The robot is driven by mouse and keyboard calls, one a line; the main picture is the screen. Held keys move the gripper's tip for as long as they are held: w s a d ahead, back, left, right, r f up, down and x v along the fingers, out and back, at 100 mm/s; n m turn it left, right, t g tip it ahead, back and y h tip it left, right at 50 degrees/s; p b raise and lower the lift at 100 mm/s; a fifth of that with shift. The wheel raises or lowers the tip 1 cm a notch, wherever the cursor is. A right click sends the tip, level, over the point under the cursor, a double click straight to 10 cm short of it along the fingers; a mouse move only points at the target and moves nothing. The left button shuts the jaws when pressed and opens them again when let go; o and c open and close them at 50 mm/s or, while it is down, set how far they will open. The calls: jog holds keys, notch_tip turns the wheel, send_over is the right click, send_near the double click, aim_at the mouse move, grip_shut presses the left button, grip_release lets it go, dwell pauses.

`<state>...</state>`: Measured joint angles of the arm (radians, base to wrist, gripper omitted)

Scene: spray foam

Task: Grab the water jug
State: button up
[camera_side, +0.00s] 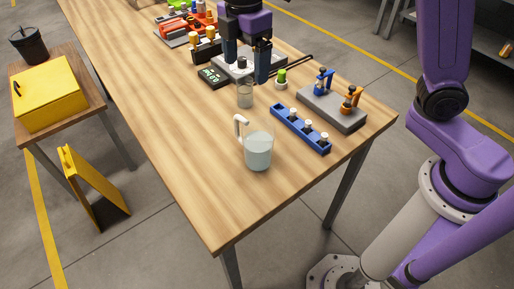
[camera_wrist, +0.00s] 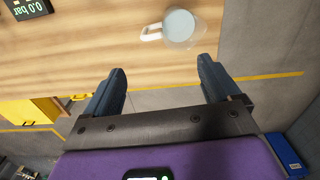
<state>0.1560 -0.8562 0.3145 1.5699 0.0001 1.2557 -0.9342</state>
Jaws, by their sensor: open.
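The water jug (camera_side: 258,153) is a clear vessel with pale liquid and a white handle on its left side. It stands upright on the wooden table near the front. In the wrist view the jug (camera_wrist: 181,27) is at the top, beyond my fingertips and apart from them, with its handle pointing left. My gripper (camera_side: 248,78) is open, with its two dark fingers spread, farther back over the table than the jug. In the wrist view my gripper (camera_wrist: 162,72) has nothing visible between its fingers.
A small clear beaker (camera_side: 245,95) stands between my gripper and the jug. A blue rack (camera_side: 301,130) with white-capped vials is right of the jug. A grey block with blue and orange clamps (camera_side: 336,108) and a black gauge (camera_side: 213,77) are nearby. The table's front left is clear.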

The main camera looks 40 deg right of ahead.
aim_at(241, 117)
jog(key=f, duration=0.5)
jog(key=w+f, duration=0.1)
jog(key=f, duration=1.1)
jog(key=shift+w+a+f, duration=0.2)
jog(key=shift+w+a, duration=0.05)
jog(key=shift+w, duration=0.05)
jog(key=c, duration=1.6)
